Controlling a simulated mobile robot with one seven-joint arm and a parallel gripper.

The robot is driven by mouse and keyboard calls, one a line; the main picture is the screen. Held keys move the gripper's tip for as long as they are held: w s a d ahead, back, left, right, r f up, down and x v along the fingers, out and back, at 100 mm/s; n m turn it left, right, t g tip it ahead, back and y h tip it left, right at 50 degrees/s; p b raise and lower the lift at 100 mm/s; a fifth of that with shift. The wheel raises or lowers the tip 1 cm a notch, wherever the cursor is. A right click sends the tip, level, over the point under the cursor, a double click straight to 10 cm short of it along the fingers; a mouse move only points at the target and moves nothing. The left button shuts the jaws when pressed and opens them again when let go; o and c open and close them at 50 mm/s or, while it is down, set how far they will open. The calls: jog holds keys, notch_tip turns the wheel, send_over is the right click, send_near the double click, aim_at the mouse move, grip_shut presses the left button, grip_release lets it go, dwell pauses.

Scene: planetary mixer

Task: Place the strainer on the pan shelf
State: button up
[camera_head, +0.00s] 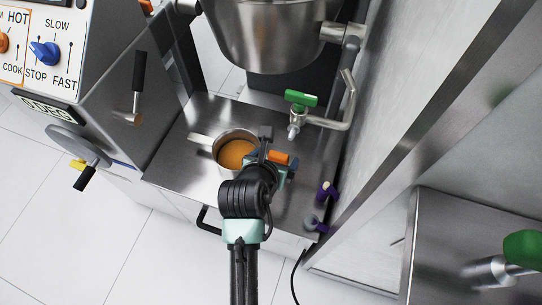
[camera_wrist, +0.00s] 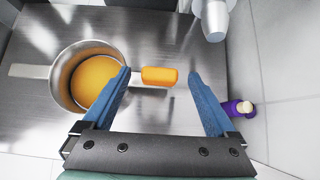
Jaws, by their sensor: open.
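My gripper (camera_wrist: 159,74) is open, with its two blue fingers on either side of an orange handle (camera_wrist: 158,75). I cannot tell how far below the fingertips the handle lies. In the head view my gripper (camera_head: 277,160) is at the right side of a steel pan (camera_head: 218,152), and the orange handle (camera_head: 278,157) shows there too. The pan (camera_wrist: 61,88) has a steel handle pointing left and an orange inside. No strainer mesh is clear; I cannot tell whether the orange handle belongs to a strainer. The pan stands on the steel shelf (camera_head: 185,165).
A large steel mixer bowl (camera_head: 275,35) hangs above the shelf's back. A green-handled valve (camera_head: 301,98) with a bent pipe is at the right, close to my gripper. Purple knobs (camera_head: 327,192) sit at the shelf's right edge. A control panel (camera_head: 45,45) is at the left.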

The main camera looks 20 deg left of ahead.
jog(key=p+v, duration=0.1)
jog(key=v, duration=0.5)
jog(key=shift+p, duration=0.3)
